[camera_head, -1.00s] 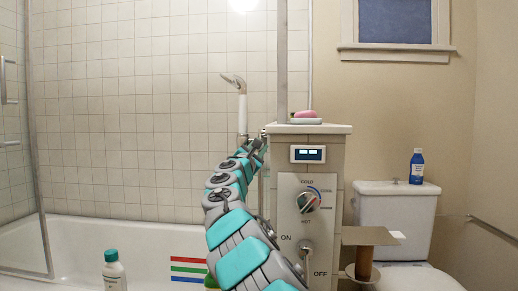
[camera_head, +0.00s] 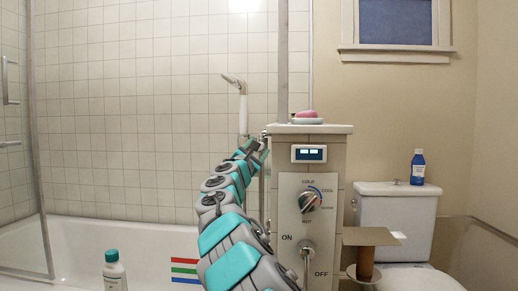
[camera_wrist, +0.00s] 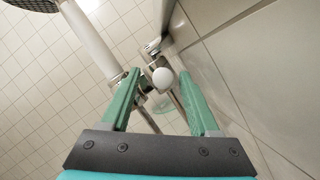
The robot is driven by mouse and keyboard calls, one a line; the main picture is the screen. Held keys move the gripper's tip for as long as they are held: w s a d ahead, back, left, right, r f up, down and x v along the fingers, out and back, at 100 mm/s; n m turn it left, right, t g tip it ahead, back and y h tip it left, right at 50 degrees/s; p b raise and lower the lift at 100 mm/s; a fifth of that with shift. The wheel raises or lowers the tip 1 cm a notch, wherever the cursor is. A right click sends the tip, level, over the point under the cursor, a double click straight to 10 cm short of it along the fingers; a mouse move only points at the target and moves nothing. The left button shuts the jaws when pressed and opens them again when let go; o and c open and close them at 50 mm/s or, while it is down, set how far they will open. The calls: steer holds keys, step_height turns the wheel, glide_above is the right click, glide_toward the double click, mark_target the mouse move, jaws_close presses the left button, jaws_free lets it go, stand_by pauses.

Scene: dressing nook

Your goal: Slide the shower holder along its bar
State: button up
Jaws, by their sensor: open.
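The shower head (camera_head: 233,80) with its white handle (camera_head: 243,112) stands upright left of the tiled pillar. In the wrist view the white handle (camera_wrist: 90,40) runs in from the upper left. In the head view my gripper (camera_head: 257,147) is beside the pillar's left edge. The bar is mostly hidden there by my arm.
The tiled pillar (camera_head: 338,165) with a control panel (camera_head: 307,215) stands close on the right. A soap dish (camera_head: 306,121) sits on its top. A bottle (camera_head: 114,271) stands at the bathtub (camera_head: 75,235). A toilet (camera_head: 397,210) is at the right.

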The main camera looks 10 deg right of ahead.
steer(key=shift+b+v, duration=0.55)
steer(key=shift+v, duration=2.45)
